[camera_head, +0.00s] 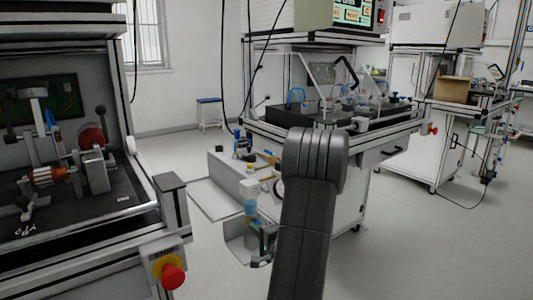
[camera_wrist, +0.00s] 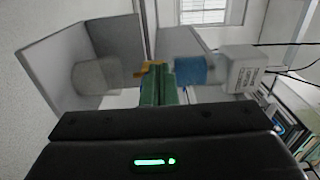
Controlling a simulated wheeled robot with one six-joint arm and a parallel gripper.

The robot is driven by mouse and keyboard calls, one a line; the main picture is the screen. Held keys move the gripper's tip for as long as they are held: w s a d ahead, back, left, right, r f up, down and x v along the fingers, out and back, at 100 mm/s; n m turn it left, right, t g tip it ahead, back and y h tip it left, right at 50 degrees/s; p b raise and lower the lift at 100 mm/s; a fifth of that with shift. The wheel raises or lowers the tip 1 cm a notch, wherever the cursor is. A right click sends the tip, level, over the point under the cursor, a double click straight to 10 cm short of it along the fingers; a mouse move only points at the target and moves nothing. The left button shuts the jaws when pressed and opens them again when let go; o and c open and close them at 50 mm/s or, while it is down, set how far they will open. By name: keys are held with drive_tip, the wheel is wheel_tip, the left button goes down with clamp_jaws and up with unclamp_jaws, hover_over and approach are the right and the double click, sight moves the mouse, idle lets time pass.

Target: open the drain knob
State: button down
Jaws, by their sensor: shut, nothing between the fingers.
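A filter unit (camera_head: 251,187) with a white head and blue bowl stands in front of the grey box in the head view. In the wrist view it lies sideways, with its white labelled head (camera_wrist: 242,72) at right and its blue bowl (camera_wrist: 191,70) left of it. A small yellow-gold part (camera_wrist: 146,68) at the bowl's lower end looks like the drain knob. My gripper (camera_wrist: 157,80) is shut, its green fingers close to this part. I cannot tell whether they touch it. In the head view my gripper (camera_head: 264,240) is partly hidden by my arm.
A grey cylinder (camera_wrist: 97,75) sits beyond the gold part, inside a grey-walled tray (camera_head: 236,249). A workbench (camera_head: 100,245) with a red emergency button (camera_head: 173,276) stands at left. Another bench (camera_head: 345,190) stands behind my arm.

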drive_tip(key=shift+f+b, duration=0.6)
drive_tip(key=shift+b, duration=1.65)
drive_tip(key=shift+f, duration=0.4)
drive_tip(key=shift+w+d+f, duration=0.1)
drive_tip(key=shift+f, duration=0.1)
drive_tip(key=shift+s+a+f, duration=0.1)
drive_tip(key=shift+s+a, duration=0.1)
drive_tip(key=shift+s, duration=0.05)
drive_tip(key=v, duration=0.6)
drive_tip(key=shift+a, duration=0.1)
